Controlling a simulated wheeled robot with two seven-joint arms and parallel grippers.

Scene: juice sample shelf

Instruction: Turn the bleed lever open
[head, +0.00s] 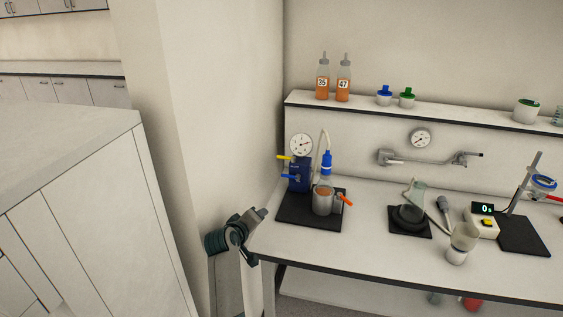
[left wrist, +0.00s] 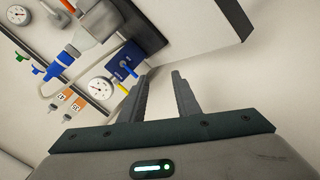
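A blue block (head: 300,180) with a round gauge (head: 301,145) stands on a black base plate (head: 291,212) at the bench's left end. It has a yellow lever (head: 285,157) and a blue lever (head: 290,177). An orange lever (head: 345,198) sticks out right of the grey vessel (head: 323,202). I cannot tell which is the bleed lever. My left gripper (head: 263,212) is left of the base plate, apart from all levers. In the left wrist view its fingers (left wrist: 162,92) are apart and empty, with the blue block (left wrist: 122,62) beyond them. My right gripper is out of view.
A wall corner stands close left of my left arm. The bench also holds a black pad with a dark dish (head: 408,215), a beaker (head: 463,243) and a scale (head: 484,222). A shelf (head: 440,119) behind carries two orange bottles (head: 323,80).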

